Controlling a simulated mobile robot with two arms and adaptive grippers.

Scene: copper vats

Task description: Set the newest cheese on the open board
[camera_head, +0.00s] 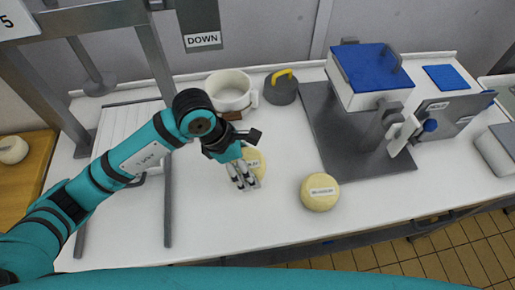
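Two round pale-yellow cheeses with white labels are on the white table. One cheese (257,157) is near the middle, partly hidden by my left gripper (243,183); the other cheese (320,199) stands clear to its right. The label dates are too small to read surely. My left gripper points down at the near-left side of the middle cheese; whether its fingers touch or hold it is unclear. A third pale cheese (11,150) sits on a wooden board (22,187) at the far left. Which board is the open one is not clear. My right gripper is out of view.
A white pot (230,91) and a grey weight with a yellow handle (283,90) stand behind. A blue-topped press (368,70) on a grey base (345,140) stands at right. A grey frame (150,52) rises at left. The table's front middle is clear.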

